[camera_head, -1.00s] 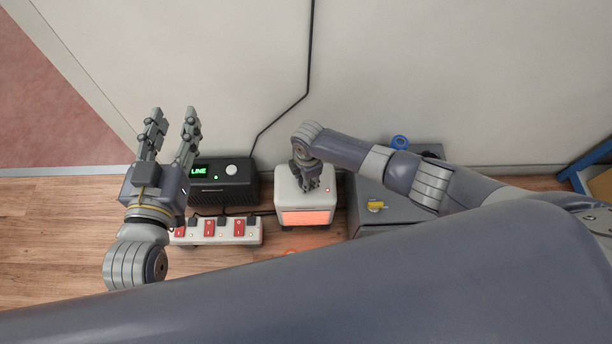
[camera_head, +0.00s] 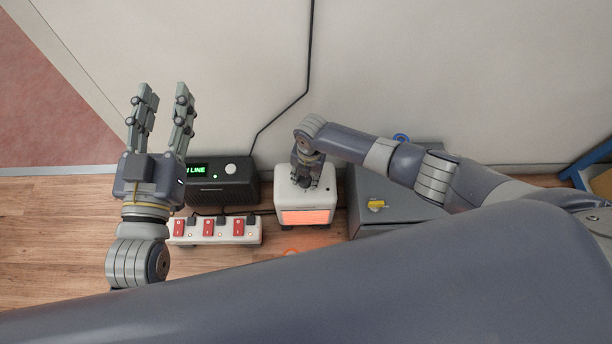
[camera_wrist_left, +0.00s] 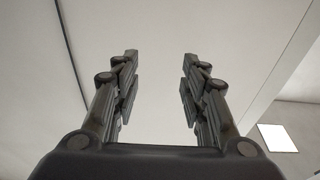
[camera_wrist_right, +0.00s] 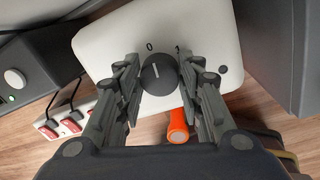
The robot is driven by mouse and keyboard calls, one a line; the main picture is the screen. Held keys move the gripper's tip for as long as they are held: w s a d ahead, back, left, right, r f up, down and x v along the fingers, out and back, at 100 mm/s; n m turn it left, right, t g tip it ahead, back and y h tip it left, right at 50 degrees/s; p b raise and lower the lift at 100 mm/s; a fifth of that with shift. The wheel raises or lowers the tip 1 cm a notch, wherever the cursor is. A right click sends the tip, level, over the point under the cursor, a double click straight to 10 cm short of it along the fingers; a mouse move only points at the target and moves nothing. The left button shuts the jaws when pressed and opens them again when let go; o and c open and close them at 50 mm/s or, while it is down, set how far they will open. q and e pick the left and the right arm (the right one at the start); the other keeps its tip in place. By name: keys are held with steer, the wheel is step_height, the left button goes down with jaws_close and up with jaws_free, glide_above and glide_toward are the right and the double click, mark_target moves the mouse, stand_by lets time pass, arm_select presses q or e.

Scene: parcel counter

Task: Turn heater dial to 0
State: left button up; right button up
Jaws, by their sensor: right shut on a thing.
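The heater (camera_head: 321,201) is a small white box on the floor against the wall, its front panel (camera_head: 306,217) glowing orange. Its round black dial (camera_wrist_right: 157,74) shows in the right wrist view, with the marks 0 and 1 beyond it. The white pointer line points about at the 0. My right gripper (camera_head: 303,186) reaches down onto the heater's top and is shut on the dial, one finger on each side. The small lamp (camera_wrist_right: 223,69) on the heater's top is dark. My left gripper (camera_head: 164,90) is open and empty, raised in front of the wall.
A black box (camera_head: 233,190) with a green display stands left of the heater. A power strip (camera_head: 255,232) with red switches lies before it. An orange object (camera_wrist_right: 178,125) lies near the heater.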

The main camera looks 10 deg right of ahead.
steer(key=shift+s+n, duration=0.1)
steer(key=shift+n, duration=0.4)
steer(key=o, duration=1.1)
steer(key=shift+c, duration=0.2)
steer(key=shift+r, duration=0.55)
step_height(320, 180, up, 11)
steer(key=shift+d, duration=0.35)
steer(key=shift+s+f, duration=0.1)
